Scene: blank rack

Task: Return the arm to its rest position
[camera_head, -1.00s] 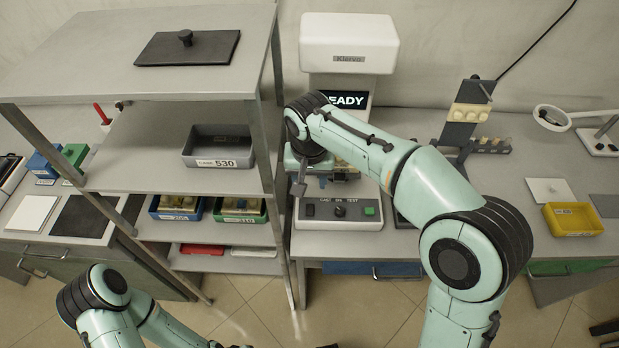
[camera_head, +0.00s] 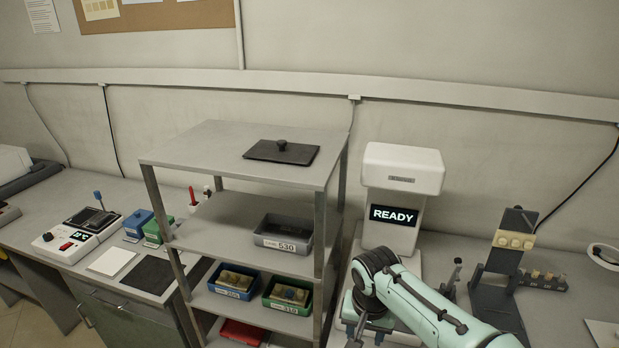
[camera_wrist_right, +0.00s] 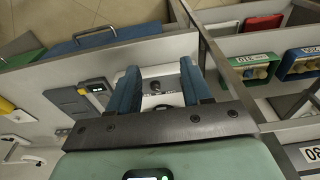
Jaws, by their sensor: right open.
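My right arm (camera_head: 425,305) reaches in from the lower right in the head view. Its right gripper (camera_head: 362,332) hangs at the bottom of the frame in front of the white machine (camera_head: 403,170) with the READY screen, just right of the rack. In the right wrist view the blue fingers of the right gripper (camera_wrist_right: 160,88) stand apart with nothing held between them. A small dark knob on a white surface shows beyond the gap. My left arm and gripper are out of view.
The metal rack (camera_head: 200,150) stands close left of my right arm, with a grey bin (camera_head: 283,234), a blue bin (camera_head: 238,281) and a green bin (camera_head: 289,294). A dark stand (camera_head: 500,265) is right of the arm.

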